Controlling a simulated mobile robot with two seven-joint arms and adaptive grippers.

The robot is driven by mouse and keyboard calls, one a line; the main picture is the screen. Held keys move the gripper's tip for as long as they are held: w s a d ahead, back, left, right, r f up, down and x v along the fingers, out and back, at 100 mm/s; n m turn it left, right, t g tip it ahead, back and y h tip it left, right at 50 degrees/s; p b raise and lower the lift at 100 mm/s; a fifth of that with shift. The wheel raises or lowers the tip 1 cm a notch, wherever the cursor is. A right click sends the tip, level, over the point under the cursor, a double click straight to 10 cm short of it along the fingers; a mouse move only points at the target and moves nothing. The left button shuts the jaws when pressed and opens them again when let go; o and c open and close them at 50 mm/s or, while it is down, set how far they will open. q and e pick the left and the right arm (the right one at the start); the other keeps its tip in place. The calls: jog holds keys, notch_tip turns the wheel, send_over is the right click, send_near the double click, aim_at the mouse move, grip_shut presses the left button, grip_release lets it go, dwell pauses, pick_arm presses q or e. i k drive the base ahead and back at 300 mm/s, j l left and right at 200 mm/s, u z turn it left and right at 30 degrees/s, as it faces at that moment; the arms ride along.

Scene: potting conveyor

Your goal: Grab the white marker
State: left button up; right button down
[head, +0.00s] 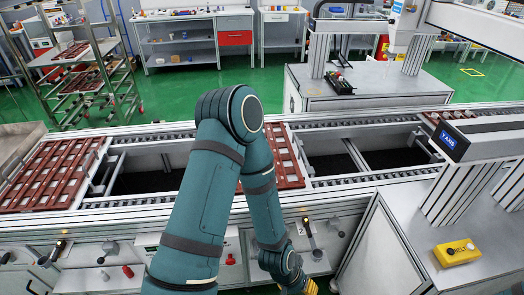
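I cannot make out a white marker in the head view. One teal arm of mine rises from the bottom, left of the middle, bends at the elbow and comes down to the right. I take it as my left arm. Only a small yellowish part of its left gripper (310,287) shows at the bottom edge, below the front of the conveyor. The fingertips are cut off, so its opening and anything in it are hidden. My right gripper is out of view.
A long conveyor (347,182) crosses the view, with brown grid trays (50,173) on it. A yellow box (457,252) sits on the grey table at right. Small knobs and red items (127,271) are along the lower front. A wheeled rack (84,75) stands at back left.

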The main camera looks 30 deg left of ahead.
aim_at(103, 274)
jog(key=j+u, duration=0.2)
jog(key=u, duration=2.65)
jog(key=z, duration=0.9)
jog(key=j+z, duration=0.2)
jog(key=z, duration=0.15)
jog(key=i+j+z, duration=0.1)
jog(key=j+z, duration=0.4)
jog(key=z, duration=0.25)
jog(key=j+z, duration=0.25)
jog(key=j, duration=0.25)
jog(key=k+j+z, duration=0.2)
jog(key=j, duration=0.75)
jog(key=k+j+z, duration=0.1)
jog(key=j, duration=0.35)
